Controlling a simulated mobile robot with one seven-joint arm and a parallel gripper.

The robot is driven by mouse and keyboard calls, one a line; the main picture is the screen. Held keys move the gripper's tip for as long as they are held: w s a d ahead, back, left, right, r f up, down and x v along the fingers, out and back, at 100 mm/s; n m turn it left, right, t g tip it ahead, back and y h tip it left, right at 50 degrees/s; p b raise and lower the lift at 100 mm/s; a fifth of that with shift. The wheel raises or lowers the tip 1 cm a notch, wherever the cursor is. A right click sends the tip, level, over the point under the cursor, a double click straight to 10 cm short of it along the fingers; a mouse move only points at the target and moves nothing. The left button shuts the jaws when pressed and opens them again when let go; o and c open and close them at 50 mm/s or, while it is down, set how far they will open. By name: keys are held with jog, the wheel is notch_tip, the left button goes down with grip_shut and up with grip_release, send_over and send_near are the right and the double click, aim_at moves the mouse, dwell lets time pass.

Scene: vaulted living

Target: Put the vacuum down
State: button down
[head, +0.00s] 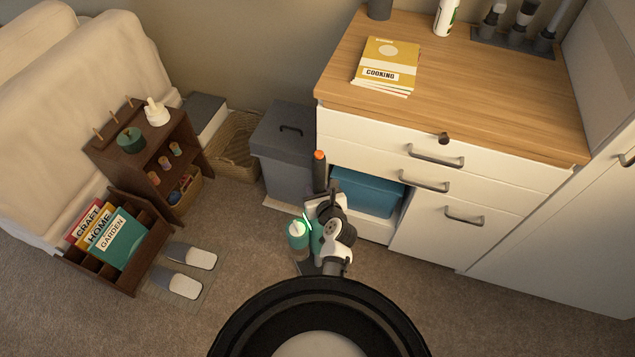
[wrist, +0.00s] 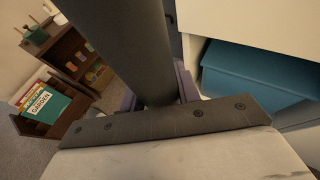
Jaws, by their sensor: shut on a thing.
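The vacuum (head: 298,236) has a teal canister and a dark grey upright stick with an orange tip. It stands roughly upright in front of the grey bin, left of the open cabinet shelf. My gripper (head: 324,201) is at its stick, and my arm hides part of the vacuum's body. In the wrist view the dark stick (wrist: 130,45) runs between the fingers of my gripper (wrist: 158,98), which is shut on it. The vacuum's base is partly hidden, so I cannot tell whether it touches the floor.
A lidded grey bin (head: 283,155) stands just behind. The wooden-topped cabinet (head: 470,100) is at right, with a blue box (head: 367,192) in its open shelf. Slippers (head: 180,284) and a book rack (head: 118,284) lie left. Carpet is clear at lower right.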

jog(key=shift+w+f, duration=0.1)
jog(key=shift+f, duration=0.2)
jog(key=c, duration=1)
grip_release()
jog(key=shift+f, duration=0.15)
